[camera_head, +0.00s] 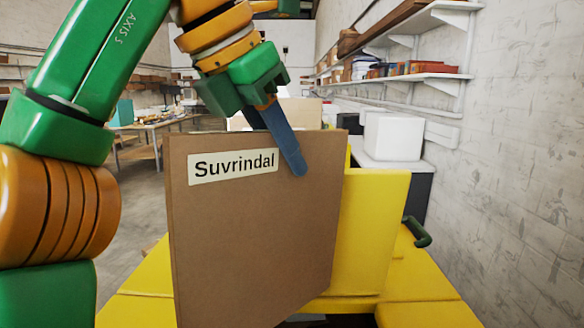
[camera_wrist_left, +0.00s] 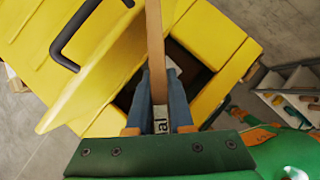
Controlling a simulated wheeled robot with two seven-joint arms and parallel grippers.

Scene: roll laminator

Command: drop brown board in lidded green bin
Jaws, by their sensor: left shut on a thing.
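A flat brown board (camera_head: 250,240) with a white label reading "Suvrindal" stands upright in the middle of the head view. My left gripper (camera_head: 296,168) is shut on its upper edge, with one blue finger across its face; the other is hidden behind. In the left wrist view the board (camera_wrist_left: 155,35) shows edge-on between the blue fingers (camera_wrist_left: 160,105). No green bin shows. A yellow bin-like box (camera_head: 440,312) lies below and behind the board, with an upright yellow panel. The wrist view shows the box (camera_wrist_left: 215,40) with a dark opening under the board. My right gripper is not in view.
A dark handle (camera_head: 417,232) sits at the box's right side. A white box (camera_head: 393,136) stands behind on a counter. Wall shelves (camera_head: 425,77) run along the right wall. A work table (camera_head: 150,125) stands back left, with open floor before it.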

